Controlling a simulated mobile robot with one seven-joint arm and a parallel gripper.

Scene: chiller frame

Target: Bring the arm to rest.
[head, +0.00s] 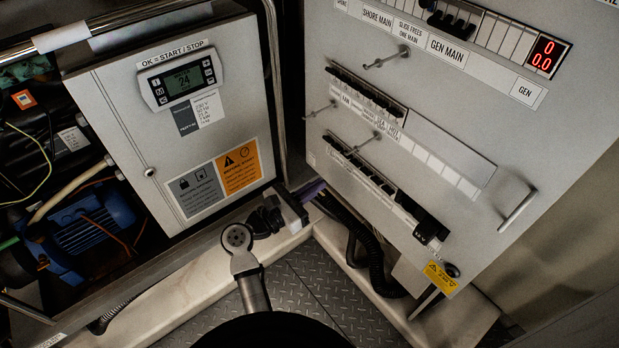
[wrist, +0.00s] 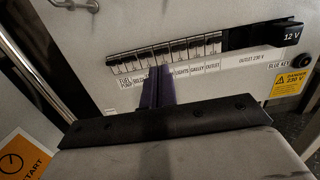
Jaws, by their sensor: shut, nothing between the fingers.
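My arm (head: 247,275) rises from the bottom centre of the head view and reaches toward the corner between the chiller cabinet and the switch panel. My gripper (head: 312,188) is at its far end, low in that corner, small and partly hidden by its own body. In the wrist view my gripper (wrist: 157,85) shows two purple fingers side by side, shut and empty. The fingertips overlap the lower breaker row (wrist: 165,55) in the picture. Whether they touch the panel I cannot tell.
The chiller cabinet (head: 130,140) with its lit display (head: 184,82) stands left. The switch panel (head: 460,100) stands right, with levers and a handle (head: 518,208) sticking out. Black hoses (head: 372,250) lie below it. A blue motor (head: 95,225) is far left. The tread-plate floor (head: 310,285) is open.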

